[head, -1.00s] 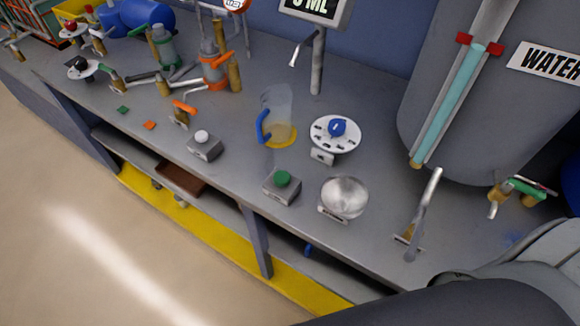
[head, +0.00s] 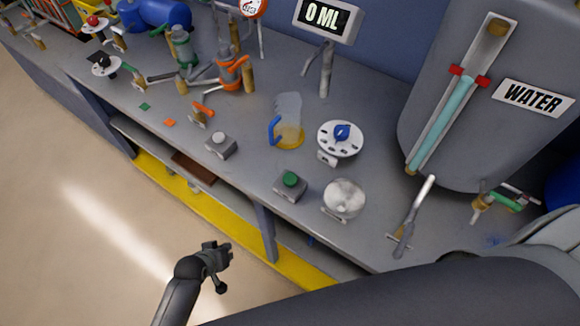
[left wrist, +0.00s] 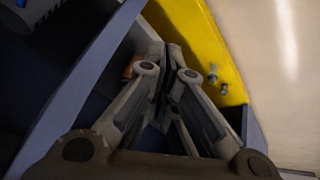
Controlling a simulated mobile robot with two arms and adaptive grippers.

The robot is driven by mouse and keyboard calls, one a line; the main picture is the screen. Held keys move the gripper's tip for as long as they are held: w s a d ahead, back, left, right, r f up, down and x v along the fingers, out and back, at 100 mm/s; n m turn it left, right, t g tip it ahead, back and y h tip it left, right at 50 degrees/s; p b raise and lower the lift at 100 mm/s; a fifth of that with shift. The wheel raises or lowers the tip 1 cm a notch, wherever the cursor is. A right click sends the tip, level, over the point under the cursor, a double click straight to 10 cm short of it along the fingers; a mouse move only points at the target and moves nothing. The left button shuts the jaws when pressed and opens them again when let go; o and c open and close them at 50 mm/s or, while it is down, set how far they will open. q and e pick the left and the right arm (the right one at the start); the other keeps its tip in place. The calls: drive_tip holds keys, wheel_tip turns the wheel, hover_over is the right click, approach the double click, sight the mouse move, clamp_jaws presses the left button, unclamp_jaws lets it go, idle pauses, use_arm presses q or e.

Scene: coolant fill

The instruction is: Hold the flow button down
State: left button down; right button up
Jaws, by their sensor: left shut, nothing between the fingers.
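Two small grey button boxes stand on the bench: one with a green button (head: 291,179) near the front edge, one with a pale grey button (head: 219,138) further left. No label tells me which is the flow button. Neither button is touched. A display (head: 328,18) above a spout reads 0 ML. A clear jug (head: 289,125) with a blue handle holds some yellowish liquid. My left gripper (head: 221,264) is shut and empty, in front of the bench and apart from both boxes. Its shut fingers show in the left wrist view (left wrist: 168,75). My right gripper is out of view.
A white dial with a blue knob (head: 341,136) and a round silvery bowl (head: 344,198) stand right of the green button. A tank marked WATER (head: 480,140) is at the right. Pipes and valves (head: 230,75) fill the left. A yellow strip (head: 190,205) runs under the bench.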

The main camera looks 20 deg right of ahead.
use_arm(q)
drive_tip(key=w+d+r+h+p, duration=0.1)
drive_tip(key=w+d+r, duration=0.15)
drive_tip(key=r, duration=0.35)
drive_tip(key=w+d+r+p, duration=0.1)
drive_tip(key=d+r, duration=0.2)
drive_tip(key=r, duration=0.3)
wheel_tip(320, 180, up, 24)
drive_tip(key=m+g+h+p, duration=0.2)
drive_tip(key=m+h+p, duration=0.15)
drive_tip(key=p, duration=0.25)
hover_over(287, 175)
drive_tip(key=shift+s+r+n+h, duration=0.1)
drive_tip(key=shift+r+n+h, duration=0.05)
drive_tip(key=shift+n+h, duration=0.15)
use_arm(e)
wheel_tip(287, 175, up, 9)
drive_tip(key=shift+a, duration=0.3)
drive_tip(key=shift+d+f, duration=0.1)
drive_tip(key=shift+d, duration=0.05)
use_arm(q)
wheel_tip(287, 175, down, 8)
drive_tip(key=b, duration=0.8)
drive_tip(key=shift+r, duration=0.1)
drive_tip(key=shift+f, duration=0.5)
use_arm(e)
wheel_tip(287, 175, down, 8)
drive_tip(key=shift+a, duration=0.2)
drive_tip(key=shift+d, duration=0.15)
